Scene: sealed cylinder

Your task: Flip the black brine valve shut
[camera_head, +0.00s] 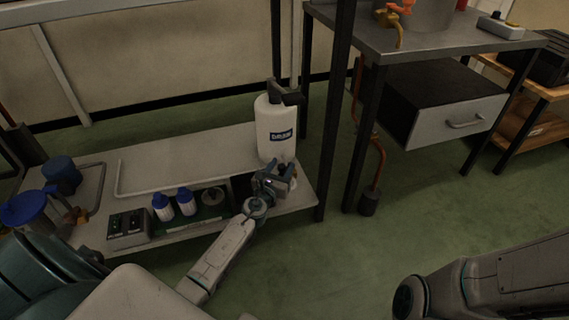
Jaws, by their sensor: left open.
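A white container (275,140) with a dark label stands at the right end of the low bench. A black part (286,93) sits on its top; I cannot tell whether this is the brine valve or its handle. My left gripper (278,174) is open just in front of the container's lower part. The gripper covers the container's foot, so any valve there is hidden. I cannot tell whether the fingers touch anything. My right arm shows at the lower right, but its gripper is out of view.
The low bench (215,148) carries two white bottles with blue caps (175,206), a grey switch box (128,229) and blue-topped items at its left. A metal table (440,42) with dark legs and a drawer unit (455,122) stands right.

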